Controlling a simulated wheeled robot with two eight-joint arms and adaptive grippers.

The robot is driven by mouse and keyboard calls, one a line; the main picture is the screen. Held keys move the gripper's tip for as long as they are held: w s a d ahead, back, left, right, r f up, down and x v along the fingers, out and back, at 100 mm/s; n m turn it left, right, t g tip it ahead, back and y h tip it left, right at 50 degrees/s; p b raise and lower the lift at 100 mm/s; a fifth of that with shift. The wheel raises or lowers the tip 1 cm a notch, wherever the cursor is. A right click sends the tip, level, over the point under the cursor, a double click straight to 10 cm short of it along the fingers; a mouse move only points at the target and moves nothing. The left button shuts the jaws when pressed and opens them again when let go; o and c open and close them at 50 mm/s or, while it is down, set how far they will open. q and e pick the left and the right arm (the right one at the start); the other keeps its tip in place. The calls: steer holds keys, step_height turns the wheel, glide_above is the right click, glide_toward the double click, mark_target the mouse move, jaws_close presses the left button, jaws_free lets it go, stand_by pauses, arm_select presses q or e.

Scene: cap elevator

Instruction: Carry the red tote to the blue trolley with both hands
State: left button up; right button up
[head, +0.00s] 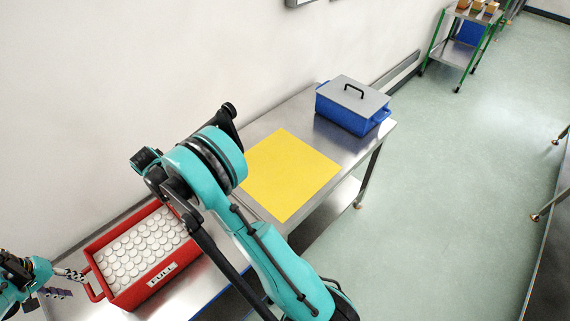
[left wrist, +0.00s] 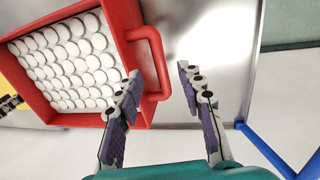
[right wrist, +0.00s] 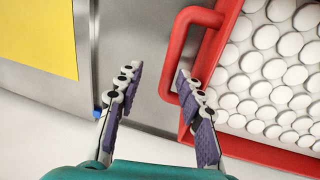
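The red tote (head: 163,294), filled with round white caps and labelled FULL, sits on the metal table at lower left. My left gripper (head: 69,283) is open beside its near-left handle (head: 92,287). In the left wrist view, the left finger of this gripper (left wrist: 160,82) overlaps the handle (left wrist: 156,50); contact is unclear. My right gripper (right wrist: 156,78) is open in the right wrist view, beside the opposite handle (right wrist: 172,55), its right finger nearest. My right arm hides it in the head view.
A yellow mat (head: 290,175) lies mid-table. A blue box with a grey lid (head: 345,115) stands at the table's far end. A green-framed cart (head: 455,53) is at far upper right. Open floor (head: 450,200) lies right of the table; a wall runs behind it.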

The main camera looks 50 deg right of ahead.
arm_select(q)
steer(key=shift+a+r+p, duration=0.3)
steer(key=shift+a+r, duration=0.4)
steer(key=shift+a, duration=0.35)
steer(key=shift+a+r+p, duration=0.3)
steer(key=shift+a+r, duration=0.35)
steer(key=shift+a, duration=0.35)
arm_select(e)
steer(key=shift+r, duration=0.7)
arm_select(q)
steer(key=shift+r, duration=0.1)
arm_select(e)
steer(key=shift+r, duration=0.15)
